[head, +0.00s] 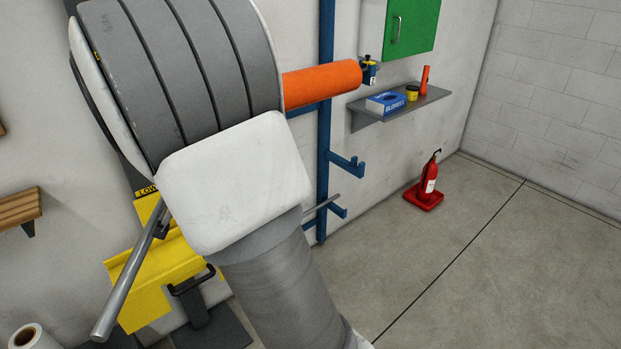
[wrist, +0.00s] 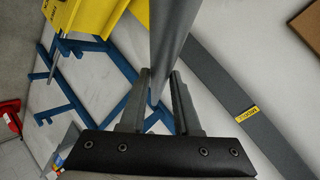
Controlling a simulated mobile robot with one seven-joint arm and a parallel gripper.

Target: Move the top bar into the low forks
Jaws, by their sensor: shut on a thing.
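A grey metal bar (head: 128,283) slants at the lower left of the head view, its upper part hidden behind my arm. In the wrist view the bar (wrist: 168,45) runs from the top edge down between the fingers of my gripper (wrist: 160,92), which is shut on it. A blue rack (head: 324,140) on the wall has an upper fork (head: 347,163) and a lower fork (head: 338,211). A thin grey rod (head: 319,204) shows by the lower fork; I cannot tell whether it rests there. The rack (wrist: 85,95) also shows in the wrist view.
A yellow stand (head: 150,275) is beside the bar at the lower left. An orange cylinder (head: 325,83) sticks out right of my arm. A grey shelf (head: 400,107) holds small items. A red extinguisher (head: 430,180) stands on the floor. The floor at right is clear.

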